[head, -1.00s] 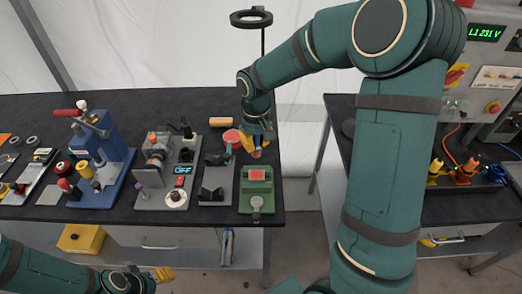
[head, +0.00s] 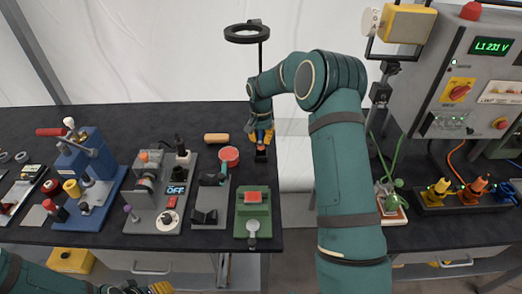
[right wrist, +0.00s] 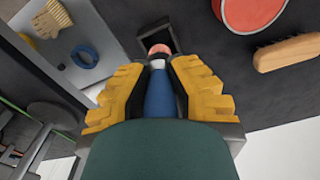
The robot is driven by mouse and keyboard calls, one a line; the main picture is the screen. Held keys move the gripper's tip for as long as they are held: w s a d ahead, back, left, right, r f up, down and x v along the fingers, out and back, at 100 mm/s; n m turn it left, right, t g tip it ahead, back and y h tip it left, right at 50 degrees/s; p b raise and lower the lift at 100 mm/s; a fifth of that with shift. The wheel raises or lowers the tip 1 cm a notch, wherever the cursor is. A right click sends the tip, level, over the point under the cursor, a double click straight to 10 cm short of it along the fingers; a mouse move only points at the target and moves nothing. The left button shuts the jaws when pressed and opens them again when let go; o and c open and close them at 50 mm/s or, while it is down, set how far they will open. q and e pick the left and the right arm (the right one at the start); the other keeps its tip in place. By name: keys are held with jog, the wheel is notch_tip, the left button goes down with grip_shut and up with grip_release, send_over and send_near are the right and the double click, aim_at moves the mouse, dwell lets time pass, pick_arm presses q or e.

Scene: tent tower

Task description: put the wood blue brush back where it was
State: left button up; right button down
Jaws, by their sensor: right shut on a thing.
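My right gripper (head: 261,135) is over the back right corner of the left bench in the head view. Its yellow fingers (right wrist: 160,85) are shut on a narrow blue thing (right wrist: 159,95) with a pale collar and a pinkish end. I take this to be the wood blue brush; its bristles cannot be made out. A small black open-topped holder (right wrist: 146,36) is close to the pinkish end. Whether they touch is unclear. The holder also shows below the fingers in the head view (head: 261,157). My left gripper (head: 150,288) is at the bottom edge, partly cut off.
A wooden brush-like piece (right wrist: 288,52) and a round red dish (head: 229,155) lie beside the right gripper. A green fixture (head: 253,222) stands nearer the front. A ring lamp (head: 247,33) rises behind. A gap separates the bench from the right-hand bench.

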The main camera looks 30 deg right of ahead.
aim_at(261, 148)
jog(key=shift+f, duration=2.5)
jog(key=shift+f, duration=0.15)
jog(key=c, duration=1.1)
grip_release()
jog(key=shift+o, duration=0.2)
notch_tip(261, 148, up, 12)
jog(key=shift+r+p, duration=0.2)
jog(key=shift+p, duration=0.1)
